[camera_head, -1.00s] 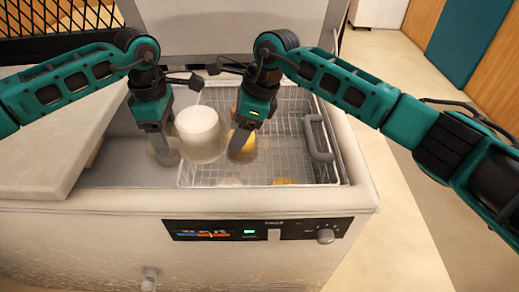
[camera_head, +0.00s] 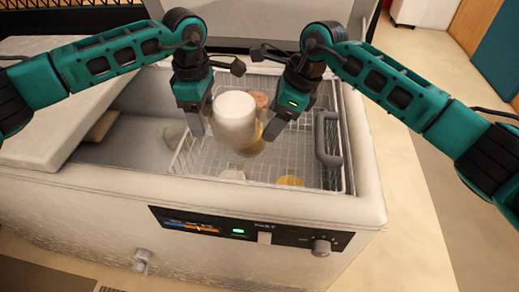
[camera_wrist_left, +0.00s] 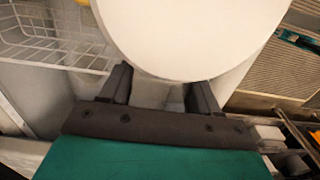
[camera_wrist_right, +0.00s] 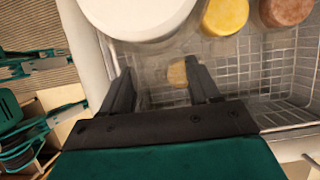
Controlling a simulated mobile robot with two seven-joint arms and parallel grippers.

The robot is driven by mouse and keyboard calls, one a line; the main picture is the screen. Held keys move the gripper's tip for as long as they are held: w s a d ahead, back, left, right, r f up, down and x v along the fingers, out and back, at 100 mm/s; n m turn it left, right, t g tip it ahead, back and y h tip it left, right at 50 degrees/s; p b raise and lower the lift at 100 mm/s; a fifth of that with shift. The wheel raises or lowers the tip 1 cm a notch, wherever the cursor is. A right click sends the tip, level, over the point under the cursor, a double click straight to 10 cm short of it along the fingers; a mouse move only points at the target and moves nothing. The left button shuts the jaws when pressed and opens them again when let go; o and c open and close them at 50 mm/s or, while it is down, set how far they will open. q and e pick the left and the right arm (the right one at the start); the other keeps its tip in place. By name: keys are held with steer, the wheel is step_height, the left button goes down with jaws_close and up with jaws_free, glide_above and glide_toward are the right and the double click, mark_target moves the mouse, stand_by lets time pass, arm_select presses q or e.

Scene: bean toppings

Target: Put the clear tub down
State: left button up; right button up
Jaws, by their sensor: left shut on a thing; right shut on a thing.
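The clear tub has a round white lid (camera_head: 235,110) and a see-through body below it. It hangs upright above the left part of the wire basket (camera_head: 328,140) in the head view. My left gripper (camera_head: 196,122) is shut on its left side and my right gripper (camera_head: 273,126) on its right side. The lid fills the top of the left wrist view (camera_wrist_left: 190,35) and shows at the upper left of the right wrist view (camera_wrist_right: 135,15). The gap between its underside and the basket is hard to judge.

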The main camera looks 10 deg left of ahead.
arm_select(q)
steer(key=shift+r, duration=0.1)
arm_select(e)
steer(key=shift+r, duration=0.2)
steer(key=shift+f, duration=0.15)
